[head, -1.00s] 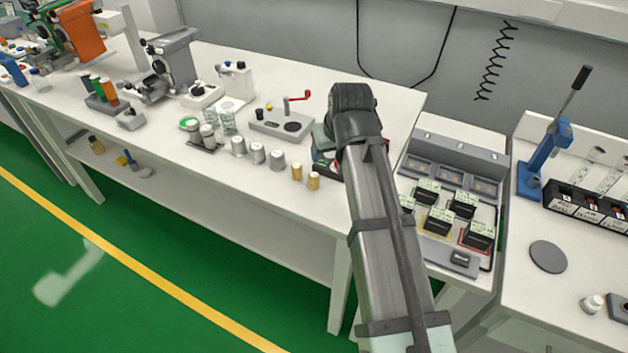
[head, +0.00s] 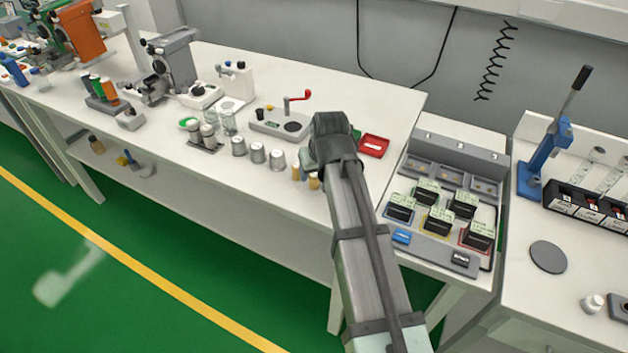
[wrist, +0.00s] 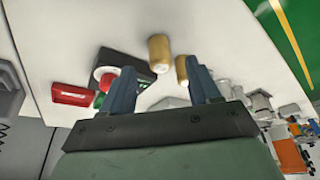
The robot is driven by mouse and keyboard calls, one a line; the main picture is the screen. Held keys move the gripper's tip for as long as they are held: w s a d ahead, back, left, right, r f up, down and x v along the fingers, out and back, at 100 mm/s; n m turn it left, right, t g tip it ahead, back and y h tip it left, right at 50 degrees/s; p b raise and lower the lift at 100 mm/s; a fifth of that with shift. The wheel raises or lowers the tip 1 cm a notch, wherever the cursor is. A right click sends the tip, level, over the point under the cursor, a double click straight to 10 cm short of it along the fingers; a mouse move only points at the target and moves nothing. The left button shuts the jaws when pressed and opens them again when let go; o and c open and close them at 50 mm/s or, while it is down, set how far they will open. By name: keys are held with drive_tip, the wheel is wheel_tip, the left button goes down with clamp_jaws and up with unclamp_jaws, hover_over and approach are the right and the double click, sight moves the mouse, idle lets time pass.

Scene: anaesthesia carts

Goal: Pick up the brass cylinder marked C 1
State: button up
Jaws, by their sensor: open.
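Two small brass cylinders stand near the front edge of the white bench, one on the left (head: 296,173) and one on the right (head: 314,184), partly hidden by my arm. The wrist view shows both, one (wrist: 159,50) beyond the gap between my fingers and one (wrist: 181,68) close to the right finger. Their markings are too small to read, so I cannot tell which is C 1. My gripper (wrist: 162,70) is open, with nothing held between its two blue fingers. In the head view its fingers are hidden behind the arm.
Several grey metal cylinders (head: 257,153) stand left of the brass ones. A red tray (head: 374,146) lies right of my arm. In the wrist view a black device (wrist: 132,63) with a red part sits beside the left finger. A grey rack (head: 452,215) stands further right.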

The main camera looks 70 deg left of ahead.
sight(314, 176)
drive_tip(key=shift+x, duration=2.6)
drive_tip(key=shift+a, duration=0.2)
drive_tip(key=shift+r, duration=0.1)
clamp_jaws()
